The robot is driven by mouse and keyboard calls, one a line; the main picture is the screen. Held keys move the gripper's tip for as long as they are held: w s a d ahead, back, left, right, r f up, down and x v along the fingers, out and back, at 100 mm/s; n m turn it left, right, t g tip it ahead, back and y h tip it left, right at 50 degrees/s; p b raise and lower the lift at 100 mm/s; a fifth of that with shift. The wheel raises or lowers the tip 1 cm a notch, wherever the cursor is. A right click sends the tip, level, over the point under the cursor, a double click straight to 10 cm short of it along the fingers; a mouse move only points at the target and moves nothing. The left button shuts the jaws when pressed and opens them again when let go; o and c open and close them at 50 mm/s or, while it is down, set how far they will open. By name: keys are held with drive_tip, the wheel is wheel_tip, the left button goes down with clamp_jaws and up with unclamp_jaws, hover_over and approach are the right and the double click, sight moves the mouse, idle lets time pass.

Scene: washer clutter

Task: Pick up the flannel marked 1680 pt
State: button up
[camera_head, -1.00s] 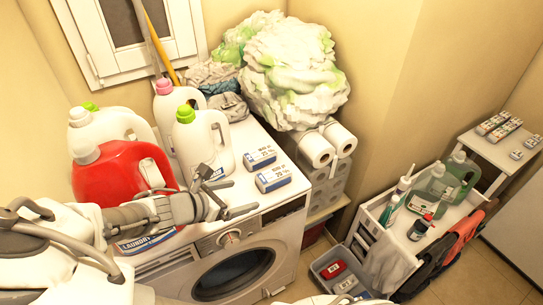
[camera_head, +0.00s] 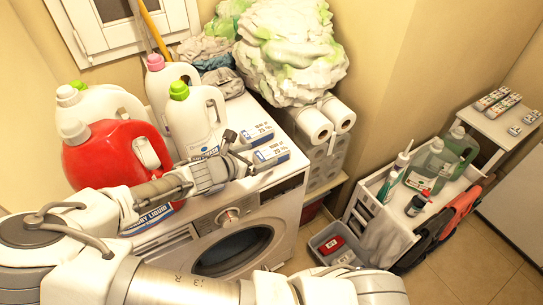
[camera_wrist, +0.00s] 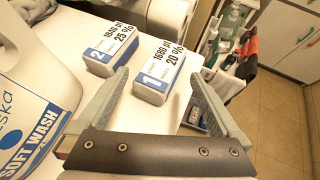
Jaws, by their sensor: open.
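The flannel marked 1680 pt (camera_wrist: 164,70) is a small folded grey-white block with a blue-and-white label and the number 1. It lies on the washer top near the front edge, and it also shows in the head view (camera_head: 271,154). A similar flannel marked 1840 pt (camera_wrist: 110,47), number 2, lies just left of it in the wrist view and behind it in the head view (camera_head: 257,134). My gripper (camera_head: 241,154) is open and empty. In the wrist view its two fingers point toward the 1680 pt flannel, with the flannel between their lines.
A white bottle (camera_head: 191,120) with a green cap stands close beside my gripper. A red laundry jug (camera_head: 105,155) and other bottles stand left. Toilet rolls (camera_head: 315,125) and a large bag (camera_head: 290,50) are behind right. The washer's front edge drops off nearby.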

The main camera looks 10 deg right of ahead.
sight(269, 153)
drive_tip(key=shift+x, duration=2.75)
drive_tip(key=shift+s+f, duration=0.15)
drive_tip(key=shift+s, duration=0.1)
clamp_jaws()
